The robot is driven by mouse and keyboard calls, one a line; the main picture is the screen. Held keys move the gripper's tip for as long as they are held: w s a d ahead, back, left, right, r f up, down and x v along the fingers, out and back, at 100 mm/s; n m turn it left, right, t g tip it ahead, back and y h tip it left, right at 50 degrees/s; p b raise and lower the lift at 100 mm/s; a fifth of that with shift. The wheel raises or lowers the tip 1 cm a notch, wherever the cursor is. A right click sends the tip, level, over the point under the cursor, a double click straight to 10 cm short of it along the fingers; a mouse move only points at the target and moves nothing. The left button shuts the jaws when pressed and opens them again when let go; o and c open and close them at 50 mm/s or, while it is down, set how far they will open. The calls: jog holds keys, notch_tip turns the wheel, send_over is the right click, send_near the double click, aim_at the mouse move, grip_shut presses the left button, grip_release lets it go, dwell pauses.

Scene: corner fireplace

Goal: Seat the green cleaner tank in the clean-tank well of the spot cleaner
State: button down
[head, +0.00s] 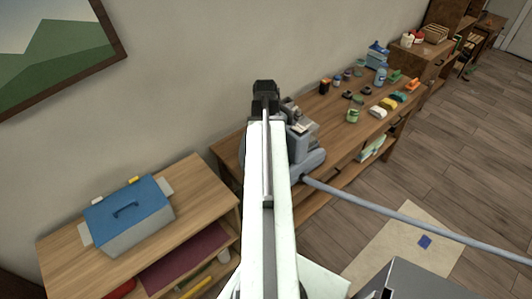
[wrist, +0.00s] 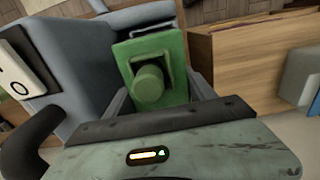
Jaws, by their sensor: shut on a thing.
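The green cleaner tank (wrist: 172,52), a boxy block with a round knob on its near face, shows in the wrist view between the grey fingers of my gripper (wrist: 160,92), which is shut on it. The tank is close beside the grey-blue body of the spot cleaner (wrist: 72,62). Whether its lower end is in the well is hidden. In the head view the spot cleaner (head: 308,162) stands at the near end of the long wooden bench, partly behind my arm. The tank and my gripper's fingertips cannot be made out there.
The bench (head: 335,112) holds several small items, with a blue bottle (head: 381,75) farther back. A grey hose (head: 400,217) runs right from the cleaner. A blue-lidded box (head: 128,215) sits on a low shelf unit at left. The wall is close behind.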

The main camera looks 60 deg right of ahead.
notch_tip(320, 180, down, 4)
jog(key=shift+r+b, duration=0.25)
jog(key=shift+b, duration=1)
jog(key=shift+r, duration=0.2)
jog(key=shift+f, duration=0.15)
jog(key=shift+c, duration=1.6)
grip_release()
notch_tip(320, 180, up, 13)
jog(key=p, duration=1.2)
jog(key=shift+f+p, duration=0.2)
jog(key=shift+p, duration=0.15)
jog(key=shift+f, duration=0.1)
